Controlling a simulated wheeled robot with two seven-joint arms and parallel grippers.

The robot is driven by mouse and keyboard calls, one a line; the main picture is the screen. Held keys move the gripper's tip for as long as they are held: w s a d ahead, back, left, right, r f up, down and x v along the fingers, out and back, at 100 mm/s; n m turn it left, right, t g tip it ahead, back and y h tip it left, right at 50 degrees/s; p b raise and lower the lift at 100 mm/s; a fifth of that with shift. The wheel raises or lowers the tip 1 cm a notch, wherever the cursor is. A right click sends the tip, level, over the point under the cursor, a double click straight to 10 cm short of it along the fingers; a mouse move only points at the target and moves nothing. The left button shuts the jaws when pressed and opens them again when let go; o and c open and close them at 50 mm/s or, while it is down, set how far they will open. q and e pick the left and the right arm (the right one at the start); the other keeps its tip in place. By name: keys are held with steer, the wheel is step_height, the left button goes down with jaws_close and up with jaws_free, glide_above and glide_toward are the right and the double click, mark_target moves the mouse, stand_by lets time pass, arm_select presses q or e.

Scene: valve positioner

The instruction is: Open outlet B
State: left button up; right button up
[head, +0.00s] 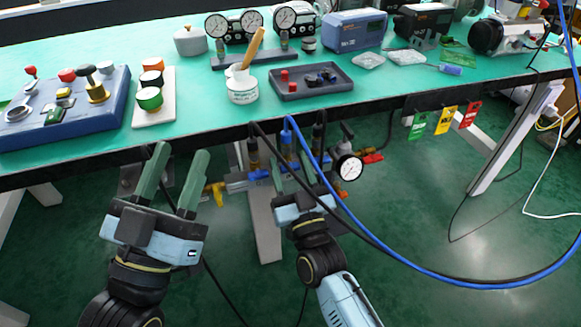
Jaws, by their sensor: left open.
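A pipe manifold (237,186) with fittings, small valves and hoses hangs under the table's front edge. A yellow handle (214,193) is at its left end, a blue part (258,174) is near the middle, and a red handle (372,158) is at the right by a round gauge (349,168). I cannot read which outlet is B. My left gripper (178,163) is open and empty, left of the yellow handle and apart from it. My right gripper (291,175) is in front of the manifold's middle, among the hoses. Its fingers overlap the fittings, so its grip is unclear.
Blue and black hoses (400,262) loop down to the right, crossing beside my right arm. Green, yellow and red tags (445,120) hang from the table edge. The table (205,110) carries a control box (65,112), a tray (310,82) and instruments. A table leg (264,225) stands behind the grippers.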

mark_target(291, 171)
steer(key=c, duration=0.7)
steer(key=shift+o, duration=0.2)
steer(key=m+h+p, duration=0.2)
steer(key=m, duration=0.2)
arm_select(q)
step_height(291, 171, down, 7)
steer(key=w+g+y, duration=0.1)
steer(key=g, duration=0.3)
steer(key=shift+w+a+r+g+y, duration=0.2)
steer(key=shift+w+a+g+y, duration=0.1)
steer(key=shift+w+y, duration=0.1)
arm_select(e)
steer(key=shift+t, duration=0.3)
steer(key=o, duration=0.7)
steer(key=shift+s, duration=0.15)
steer(key=p+v, duration=0.1)
steer(key=v, duration=0.5)
steer(key=shift+p, duration=0.4)
arm_select(q)
steer(key=s+a+f+g+y, duration=0.1)
steer(key=s+a+f+g, duration=0.1)
steer(key=f+g, duration=0.2)
steer(key=s+a+f+g+y+p, duration=0.1)
steer(key=s+f+g+y, duration=0.1)
steer(key=f, duration=0.5)
steer(key=shift+s+a+f+n+g, duration=0.25)
steer(key=shift+s+a+g, duration=0.2)
steer(key=shift+g, duration=0.75)
arm_select(e)
steer(key=v, duration=0.7)
